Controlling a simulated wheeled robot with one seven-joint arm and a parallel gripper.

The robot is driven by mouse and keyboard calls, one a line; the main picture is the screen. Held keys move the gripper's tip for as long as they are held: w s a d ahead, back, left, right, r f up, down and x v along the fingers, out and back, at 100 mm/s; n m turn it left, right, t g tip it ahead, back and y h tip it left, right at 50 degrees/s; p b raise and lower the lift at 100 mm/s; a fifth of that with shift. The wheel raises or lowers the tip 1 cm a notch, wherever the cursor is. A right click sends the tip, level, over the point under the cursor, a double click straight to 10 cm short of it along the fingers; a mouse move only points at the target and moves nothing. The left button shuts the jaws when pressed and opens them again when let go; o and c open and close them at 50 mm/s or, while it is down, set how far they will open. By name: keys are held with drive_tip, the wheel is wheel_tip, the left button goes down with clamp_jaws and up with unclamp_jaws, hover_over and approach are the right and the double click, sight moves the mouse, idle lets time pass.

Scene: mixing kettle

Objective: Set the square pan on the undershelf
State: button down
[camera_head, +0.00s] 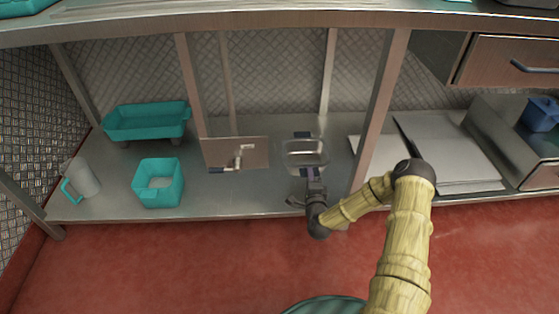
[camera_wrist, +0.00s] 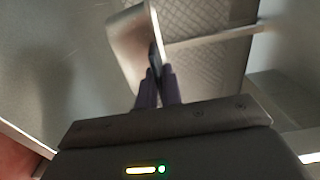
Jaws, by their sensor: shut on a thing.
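The square pan (camera_head: 304,158) is a small silver metal pan with dark handles on its near and far sides. My gripper (camera_head: 311,174) is shut on the near handle. The pan is over the undershelf (camera_head: 235,196), between the metal panel and a table leg; I cannot tell whether it touches the shelf. In the wrist view, my gripper (camera_wrist: 157,88) has its purple fingers closed around a dark handle, and a metal wall of the pan (camera_wrist: 130,45) shows beyond it, blurred.
A metal panel with a tap (camera_head: 235,153) stands just left of the pan. A table leg (camera_head: 378,115) rises to its right. Teal bins (camera_head: 158,183) and (camera_head: 147,121) and a jug (camera_head: 82,178) are on the left. Flat trays (camera_head: 450,150) lie right. The tabletop (camera_head: 250,20) overhangs.

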drive_tip(key=shift+r, duration=0.15)
wheel_tip(320, 180, down, 6)
drive_tip(key=b, duration=0.4)
drive_tip(key=shift+f, duration=0.2)
drive_tip(key=shift+f+b, duration=1.35)
drive_tip(key=shift+f, duration=0.5)
drive_tip(key=shift+f, duration=0.1)
drive_tip(key=c, duration=1.6)
unclamp_jaws()
drive_tip(key=shift+o, duration=0.2)
